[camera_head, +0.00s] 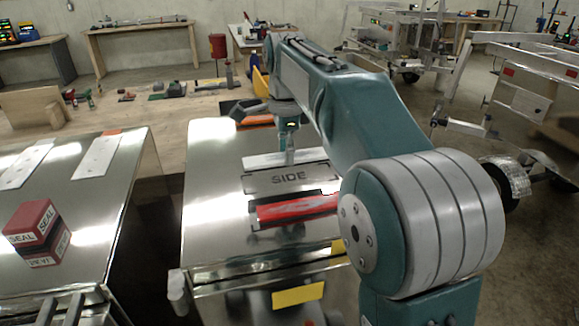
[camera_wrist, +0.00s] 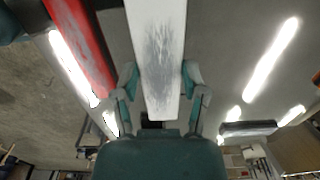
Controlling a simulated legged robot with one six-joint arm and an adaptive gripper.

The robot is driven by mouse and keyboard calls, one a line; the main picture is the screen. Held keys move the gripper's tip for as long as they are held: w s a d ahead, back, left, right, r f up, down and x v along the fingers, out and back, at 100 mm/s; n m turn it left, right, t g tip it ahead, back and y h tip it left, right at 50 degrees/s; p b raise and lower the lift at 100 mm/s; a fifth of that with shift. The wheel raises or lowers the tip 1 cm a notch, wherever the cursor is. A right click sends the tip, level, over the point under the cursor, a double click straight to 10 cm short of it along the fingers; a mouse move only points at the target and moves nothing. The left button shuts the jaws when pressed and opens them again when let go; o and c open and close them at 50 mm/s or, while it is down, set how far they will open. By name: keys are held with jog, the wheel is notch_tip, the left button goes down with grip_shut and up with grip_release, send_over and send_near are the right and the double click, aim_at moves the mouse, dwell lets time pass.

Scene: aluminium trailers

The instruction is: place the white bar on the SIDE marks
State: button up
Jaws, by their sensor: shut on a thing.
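The white bar (camera_head: 262,160) is pale and flat, and lies crosswise just behind the black SIDE marks (camera_head: 288,178) on the shiny metal top. My gripper (camera_head: 288,157) comes down onto the bar from above. In the wrist view the bar (camera_wrist: 157,45) runs between the two teal fingers of my gripper (camera_wrist: 159,92), with grey smudges on its face. My gripper is shut on it. I cannot tell whether the bar touches the metal top or hangs slightly above it. The SIDE lettering does not show in the wrist view.
A red bar (camera_head: 295,208) lies in front of the SIDE marks, and shows in the wrist view (camera_wrist: 78,42). A red SEAL box (camera_head: 37,232) stands on the left metal case (camera_head: 90,215). An orange strip (camera_head: 256,120) lies at the back edge. A gap separates both cases.

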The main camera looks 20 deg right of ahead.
aim_at(289, 177)
jog(key=shift+w+d+f, duration=0.25)
jog(key=shift+w+f, duration=0.15)
jog(key=shift+f, duration=0.25)
jog(key=shift+w+d+f, duration=0.1)
jog(key=shift+w+f, duration=0.05)
jog(key=shift+f, duration=0.8)
jog(key=shift+w+d+f, duration=0.1)
jog(key=shift+f, duration=0.85)
jog(key=o, duration=1.1)
jog(key=shift+f, duration=0.1)
jog(key=shift+o, duration=0.2)
notch_tip(289, 177, up, 12)
jog(key=shift+f, duration=0.2)
jog(key=shift+r, duration=0.35)
